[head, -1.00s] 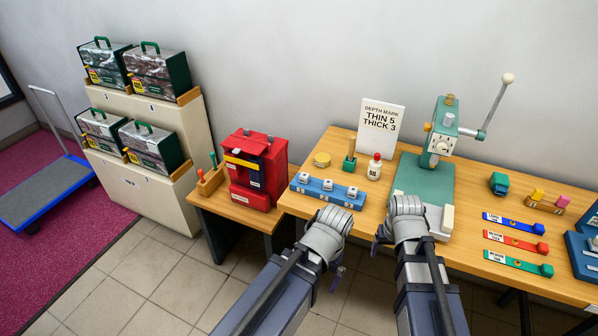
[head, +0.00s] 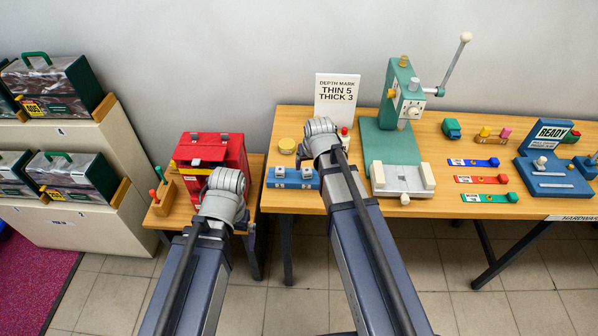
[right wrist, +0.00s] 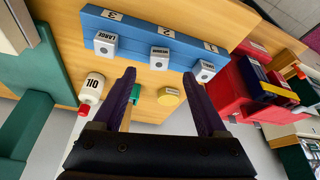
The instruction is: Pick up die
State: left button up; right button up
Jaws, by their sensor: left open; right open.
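Three small grey dies sit in a row on a blue rack (right wrist: 135,28). In the right wrist view they are a left die (right wrist: 106,44) labelled LARGE, a middle die (right wrist: 159,58) and a right die (right wrist: 204,71). In the head view, two dies (head: 281,173) show on the rack and my right arm covers the rest. My right gripper (right wrist: 159,76) is open and empty, its fingers pointing toward the rack with the middle die between them in the picture. My left gripper (head: 222,225) is in front of the red box; its fingers are mostly hidden, and it is open.
A white bottle (right wrist: 92,88) and a yellow round tin (right wrist: 169,96) stand near the rack. A green press (head: 392,145) stands to its right, a sign (head: 337,95) behind. A red box (head: 212,152) sits on the lower table at left.

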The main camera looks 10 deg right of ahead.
aim_at(307, 171)
jog(key=shift+b+x, duration=3.55)
jog(key=shift+x, duration=0.45)
jog(key=shift+w+r, duration=0.1)
jog(key=shift+r, duration=0.05)
grip_shut()
